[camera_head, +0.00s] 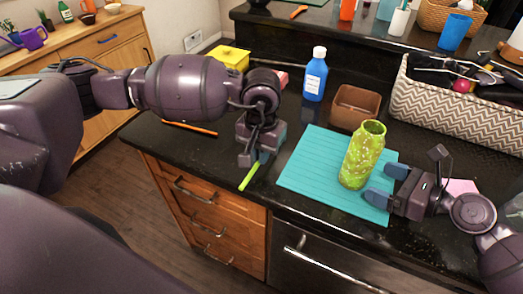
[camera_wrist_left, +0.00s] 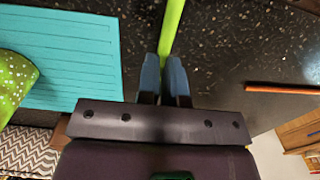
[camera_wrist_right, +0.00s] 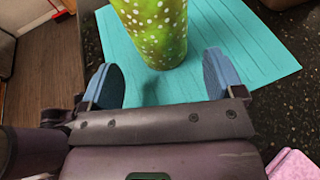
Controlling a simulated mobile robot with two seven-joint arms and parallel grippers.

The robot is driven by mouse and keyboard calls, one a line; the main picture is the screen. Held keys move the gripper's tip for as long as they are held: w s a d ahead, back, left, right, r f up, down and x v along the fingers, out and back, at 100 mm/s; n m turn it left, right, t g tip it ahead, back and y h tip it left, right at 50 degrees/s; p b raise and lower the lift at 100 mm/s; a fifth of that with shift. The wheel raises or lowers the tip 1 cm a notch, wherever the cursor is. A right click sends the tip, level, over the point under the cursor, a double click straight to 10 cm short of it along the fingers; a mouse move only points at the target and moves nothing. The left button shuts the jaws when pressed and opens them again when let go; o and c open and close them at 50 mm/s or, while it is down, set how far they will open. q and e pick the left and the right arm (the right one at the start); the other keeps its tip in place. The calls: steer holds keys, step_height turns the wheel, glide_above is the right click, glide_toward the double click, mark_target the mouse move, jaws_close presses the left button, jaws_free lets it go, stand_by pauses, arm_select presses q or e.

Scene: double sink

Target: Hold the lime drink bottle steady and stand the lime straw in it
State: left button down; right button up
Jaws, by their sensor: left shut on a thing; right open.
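The lime drink bottle (camera_head: 361,156), green with white dots and an open top, stands upright on a turquoise mat (camera_head: 312,177). My right gripper (camera_head: 383,183) is open just to the right of the bottle's lower part. In the right wrist view the bottle (camera_wrist_right: 152,30) is ahead of and between the two blue fingers (camera_wrist_right: 165,82). My left gripper (camera_head: 254,158) is shut on the lime straw (camera_head: 250,176) left of the mat. The straw (camera_wrist_left: 172,27) sticks out past the fingertips in the left wrist view. Part of the straw is hidden by the gripper.
A brown bowl (camera_head: 355,106) and a blue bottle (camera_head: 315,76) stand behind the mat. A patterned basket (camera_head: 455,110) full of things stands at back right. An orange stick (camera_head: 190,128) lies at left. A pink cloth (camera_head: 462,188) lies by my right gripper.

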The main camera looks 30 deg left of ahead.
mark_target(360, 174)
arm_select(q)
steer(key=shift+w+r, duration=0.1)
steer(key=shift+r, duration=0.2)
arm_select(e)
steer(key=x, duration=0.4)
steer(key=shift+r, duration=0.1)
arm_select(q)
steer(key=shift+r+p, duration=0.25)
steer(key=shift+p, duration=0.15)
arm_select(e)
steer(key=shift+x, duration=1.05)
